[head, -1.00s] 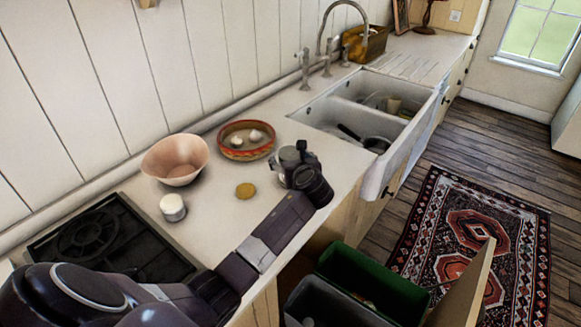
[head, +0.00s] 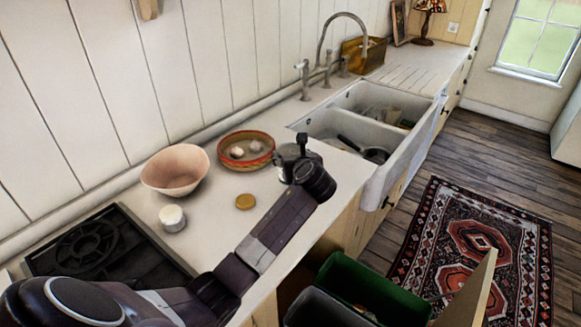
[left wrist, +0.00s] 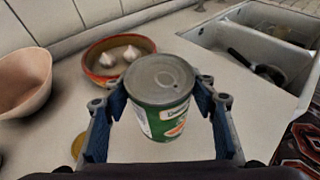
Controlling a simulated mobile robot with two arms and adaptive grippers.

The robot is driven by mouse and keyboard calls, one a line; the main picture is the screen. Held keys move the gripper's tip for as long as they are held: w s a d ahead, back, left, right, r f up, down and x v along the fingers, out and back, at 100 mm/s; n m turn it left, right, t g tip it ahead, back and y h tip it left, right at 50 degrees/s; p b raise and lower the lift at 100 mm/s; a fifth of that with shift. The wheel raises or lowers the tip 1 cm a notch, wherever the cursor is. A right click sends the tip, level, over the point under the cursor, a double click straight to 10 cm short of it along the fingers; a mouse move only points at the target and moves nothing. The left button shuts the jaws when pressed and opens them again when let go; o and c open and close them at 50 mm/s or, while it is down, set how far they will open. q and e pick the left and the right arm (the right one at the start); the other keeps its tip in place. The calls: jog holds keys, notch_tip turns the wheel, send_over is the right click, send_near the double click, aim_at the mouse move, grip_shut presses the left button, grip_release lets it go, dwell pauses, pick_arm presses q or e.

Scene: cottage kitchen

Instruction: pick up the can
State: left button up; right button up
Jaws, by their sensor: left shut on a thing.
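The can (left wrist: 162,100) is green and white with a grey metal top. It stands upright between the two fingers of my left gripper (left wrist: 160,104) in the left wrist view. The fingers are shut on its sides. In the head view my left gripper (head: 297,160) is over the counter beside the sink, and the can is mostly hidden by it. I cannot tell exactly how far the can's base is from the counter. My right gripper is in neither view.
A red-rimmed basket (head: 223,161) with garlic, a pink bowl (head: 175,168), a white-topped jar (head: 172,217) and a yellow lid (head: 245,201) stand on the counter. A white sink (head: 392,165) lies to the right. Green and grey bins (head: 400,292) are below, by an open cabinet door (head: 470,295).

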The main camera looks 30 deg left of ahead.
pick_arm(q)
notch_tip(320, 180, up, 15)
jog(key=b, duration=0.1)
